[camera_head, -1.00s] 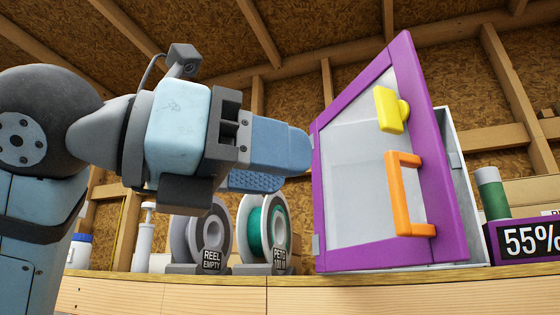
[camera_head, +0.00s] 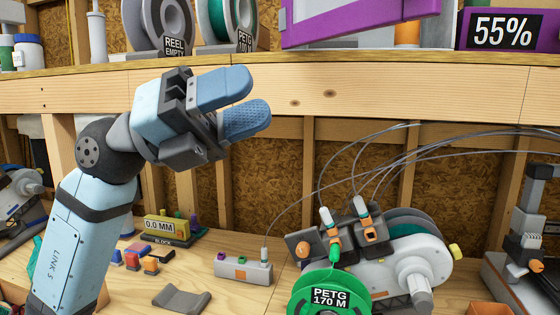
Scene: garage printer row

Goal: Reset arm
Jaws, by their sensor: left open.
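My left gripper (camera_head: 254,102) is open and empty. It hangs in front of the wooden shelf's front edge, with its blue fingers pointing right. My left arm (camera_head: 85,225) rises from the lower left to it. The purple-framed door (camera_head: 365,22) shows only its lower part at the top, right of the gripper and apart from it. My right gripper is not in view.
The shelf (camera_head: 330,95) holds an empty reel (camera_head: 167,20), a PETG reel (camera_head: 225,20) and a 55% display (camera_head: 503,31). Below stand a green PETG spool (camera_head: 330,298), a white feeder (camera_head: 415,260) with looping tubes, and a 0.0 MM gauge (camera_head: 160,227).

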